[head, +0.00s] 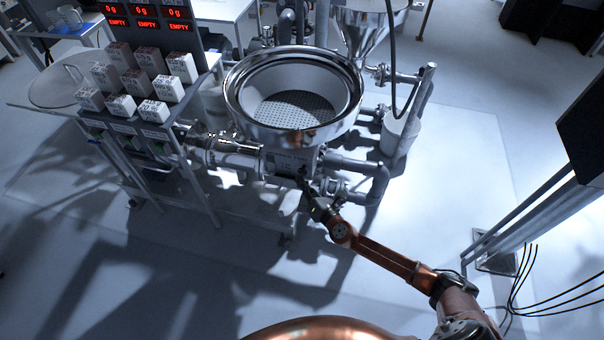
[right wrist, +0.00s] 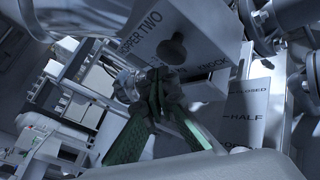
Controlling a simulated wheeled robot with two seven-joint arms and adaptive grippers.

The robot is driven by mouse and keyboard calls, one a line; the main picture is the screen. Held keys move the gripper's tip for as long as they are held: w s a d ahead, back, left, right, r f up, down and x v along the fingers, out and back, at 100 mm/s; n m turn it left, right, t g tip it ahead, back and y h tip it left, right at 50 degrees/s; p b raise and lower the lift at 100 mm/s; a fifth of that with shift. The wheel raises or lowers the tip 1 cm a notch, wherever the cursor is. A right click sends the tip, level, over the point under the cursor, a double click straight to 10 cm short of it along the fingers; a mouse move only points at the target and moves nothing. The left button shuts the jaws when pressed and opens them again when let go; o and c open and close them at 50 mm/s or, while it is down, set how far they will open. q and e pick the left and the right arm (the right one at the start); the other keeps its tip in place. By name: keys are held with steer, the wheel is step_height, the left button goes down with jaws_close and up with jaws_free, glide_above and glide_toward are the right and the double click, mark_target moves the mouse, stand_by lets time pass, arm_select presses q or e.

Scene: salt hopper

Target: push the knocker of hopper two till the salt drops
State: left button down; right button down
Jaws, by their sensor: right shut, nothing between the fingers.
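Hopper two shows in the head view as a big round steel bowl (head: 295,85) with a perforated floor. Below its front rim is a box (head: 287,160), which in the right wrist view is a pale box (right wrist: 208,68) lettered HOPPER TWO and KNOCK. A dark round knocker knob (right wrist: 173,48) stands out from that box. My right gripper (head: 306,186) is at the box's lower front. In the right wrist view its green-padded fingers (right wrist: 160,82) are shut and empty, tips just below the knob; I cannot tell whether they touch it. No salt shows. My left gripper is not in view.
Three red displays (head: 146,18) read 0 g and EMPTY. Several white labelled blocks (head: 148,83) sit on the stand at left. A plate (right wrist: 246,112) marked CLOSED and HALF is right of the knocker box. Pipes (head: 370,175) run right of the hopper; the front floor is clear.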

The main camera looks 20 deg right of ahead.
steer(key=shift+s, duration=0.1)
steer(key=s+a, duration=0.1)
steer(key=s, duration=0.1)
steer(key=s+a+p, duration=0.1)
steer(key=s, duration=0.1)
steer(key=shift+a+p, duration=0.3)
steer(key=shift+a, duration=0.1)
stand_by(0.8)
